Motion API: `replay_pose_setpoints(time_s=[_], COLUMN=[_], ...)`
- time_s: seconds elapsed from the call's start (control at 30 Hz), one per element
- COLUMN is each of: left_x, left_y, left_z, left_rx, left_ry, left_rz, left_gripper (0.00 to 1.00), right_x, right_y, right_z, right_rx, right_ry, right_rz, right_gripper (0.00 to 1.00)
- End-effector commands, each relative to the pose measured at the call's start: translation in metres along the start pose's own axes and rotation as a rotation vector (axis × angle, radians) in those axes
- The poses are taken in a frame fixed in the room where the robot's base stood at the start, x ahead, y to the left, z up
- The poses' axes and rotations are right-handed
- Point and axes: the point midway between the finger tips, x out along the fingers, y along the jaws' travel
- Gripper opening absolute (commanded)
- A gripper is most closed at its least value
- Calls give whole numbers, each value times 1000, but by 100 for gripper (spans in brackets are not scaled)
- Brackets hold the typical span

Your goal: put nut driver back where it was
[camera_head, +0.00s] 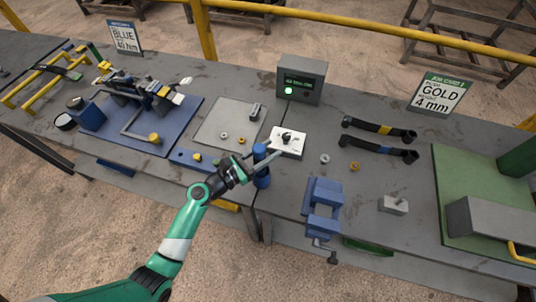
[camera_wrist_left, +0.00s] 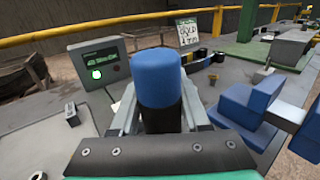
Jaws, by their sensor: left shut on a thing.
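My left gripper (camera_head: 254,168) comes in from the left and is shut on the nut driver. The nut driver's blue handle (camera_head: 260,152) stands roughly upright in the jaws, with blue showing below them too. In the left wrist view, the blue rounded handle top (camera_wrist_left: 157,80) rises above a dark section between the fingers. The lower end of the driver is hidden by the gripper. A low blue strip (camera_head: 182,156) lies at the bench's front edge, left of the gripper. I cannot tell whether the driver touches a holder. My right gripper is not in view.
A white block (camera_head: 296,147) with a dark knob sits just behind the gripper. A blue vise (camera_head: 322,196) stands to its right. A display box (camera_head: 302,82) with a lit green lamp is at the back. Two dark-handled tools (camera_head: 378,148) lie to the right.

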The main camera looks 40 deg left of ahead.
Motion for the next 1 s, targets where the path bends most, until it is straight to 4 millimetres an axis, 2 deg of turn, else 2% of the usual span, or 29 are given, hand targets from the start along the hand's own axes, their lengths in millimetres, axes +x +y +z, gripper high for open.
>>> replay_pose_setpoints(time_s=[0.03,0.37,0.4,0.57,0.9,1.0], left_x=[0,0,0,0,0,-12], left_y=[0,0,0,0,0,1], left_z=[-5,-6,-8,-7,-2,-4], left_rx=[1,2,1,1,1,-1], left_ry=[-4,-5,-1,-1,-1,0], left_rz=[1,1,0,0,0,3], left_gripper=[0,0,48,76,76,76], right_x=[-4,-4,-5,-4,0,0], right_y=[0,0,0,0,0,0], right_z=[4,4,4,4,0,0], right_rx=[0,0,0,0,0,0], right_ry=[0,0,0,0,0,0], right_rz=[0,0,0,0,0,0], right_gripper=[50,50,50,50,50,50])
